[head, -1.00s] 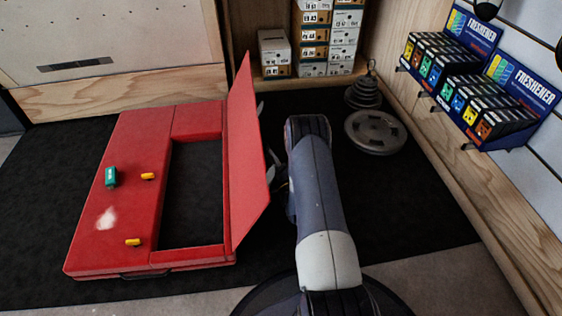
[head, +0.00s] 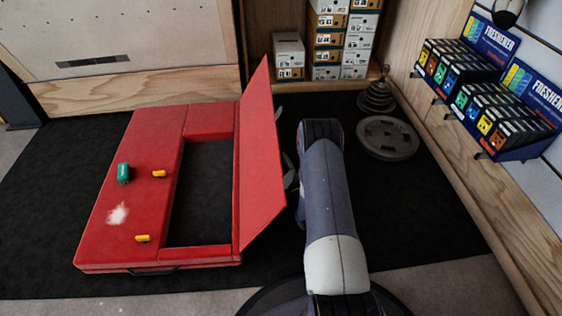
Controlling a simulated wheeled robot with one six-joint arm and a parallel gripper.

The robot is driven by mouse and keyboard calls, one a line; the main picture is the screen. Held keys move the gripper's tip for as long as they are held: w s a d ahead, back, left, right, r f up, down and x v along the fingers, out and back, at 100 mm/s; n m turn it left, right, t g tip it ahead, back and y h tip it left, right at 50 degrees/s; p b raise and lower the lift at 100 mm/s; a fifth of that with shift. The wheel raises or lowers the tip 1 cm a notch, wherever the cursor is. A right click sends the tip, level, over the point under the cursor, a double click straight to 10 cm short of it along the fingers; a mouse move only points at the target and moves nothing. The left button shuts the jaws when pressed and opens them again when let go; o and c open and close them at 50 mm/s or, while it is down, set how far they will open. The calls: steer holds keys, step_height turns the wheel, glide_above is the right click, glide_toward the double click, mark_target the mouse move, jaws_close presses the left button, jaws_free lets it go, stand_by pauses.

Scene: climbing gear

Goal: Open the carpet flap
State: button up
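The carpet flap (head: 261,165) is a flat red panel. It stands raised along the right edge of a rectangular opening in a red pad (head: 137,190), leaning to the right. The dark floor shows through the opening (head: 202,190). My arm comes in from the bottom right of the head view, to the right of the flap. My gripper (head: 289,172) is mostly hidden behind the flap; only small grey parts show past its right edge. I cannot tell whether its fingers touch the flap or are open.
A green piece (head: 123,173) and two yellow pieces (head: 159,174) (head: 143,238) are on the pad's left part. Weight plates (head: 388,137) lie right of my arm. Shoe boxes (head: 340,40) stand behind, and freshener displays (head: 490,90) hang right. Dark mat is bare at the left.

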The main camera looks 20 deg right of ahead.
steer(key=p+v, duration=0.2)
steer(key=v, duration=0.7)
steer(key=shift+s, duration=0.4)
steer(key=shift+f, duration=0.1)
steer(key=shift+f, duration=0.1)
